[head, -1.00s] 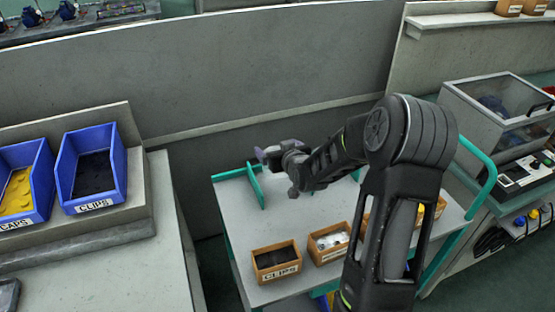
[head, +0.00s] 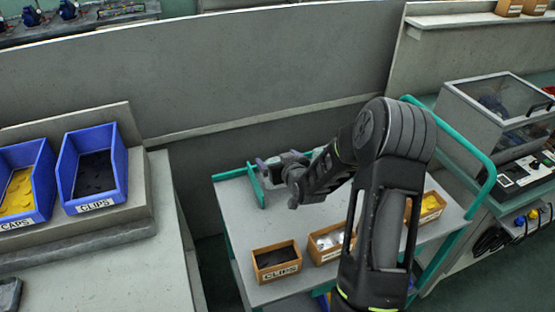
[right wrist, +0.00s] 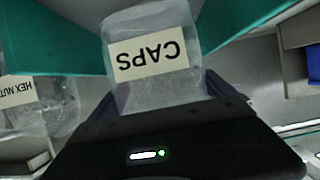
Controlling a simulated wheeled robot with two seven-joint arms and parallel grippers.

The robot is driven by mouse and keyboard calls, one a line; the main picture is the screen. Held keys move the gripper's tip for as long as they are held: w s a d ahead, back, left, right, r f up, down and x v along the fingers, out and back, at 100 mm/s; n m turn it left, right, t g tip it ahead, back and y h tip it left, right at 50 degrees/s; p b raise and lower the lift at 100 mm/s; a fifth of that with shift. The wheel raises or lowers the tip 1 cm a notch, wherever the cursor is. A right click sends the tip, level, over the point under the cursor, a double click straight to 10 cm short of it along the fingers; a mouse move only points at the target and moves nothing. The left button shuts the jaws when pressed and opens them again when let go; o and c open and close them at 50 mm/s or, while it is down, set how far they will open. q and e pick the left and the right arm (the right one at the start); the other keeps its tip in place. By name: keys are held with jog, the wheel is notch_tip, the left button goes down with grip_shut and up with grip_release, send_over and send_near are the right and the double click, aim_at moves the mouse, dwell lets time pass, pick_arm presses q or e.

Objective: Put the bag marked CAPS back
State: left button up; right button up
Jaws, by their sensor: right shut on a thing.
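The clear bag marked CAPS (right wrist: 152,55) is between the fingers of my right gripper in the right wrist view, its label upside down. My right gripper (head: 268,166) is shut on it, at the teal divider (head: 254,186) near the far left end of the cart top. In the right wrist view, teal panels (right wrist: 50,45) lie on both sides of the bag. I cannot tell whether the bag touches the cart. The bag does not show clearly in the head view. My left gripper is not in view.
Another clear bag, marked HEX NUT (right wrist: 40,105), is close by on the left in the right wrist view. The cart (head: 232,205) carries a CLIPS box (head: 277,277) and other small boxes along its near side. Blue CAPS (head: 28,215) and CLIPS (head: 68,200) bins stand left.

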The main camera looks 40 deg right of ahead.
jog(key=o, duration=1)
jog(key=shift+r+p, duration=0.2)
jog(key=shift+p, duration=0.2)
jog(key=shift+s+a, duration=0.1)
jog(key=shift+s, duration=0.25)
jog(key=b+v, duration=0.2)
jog(key=v, duration=0.9)
jog(key=shift+s+r, duration=0.15)
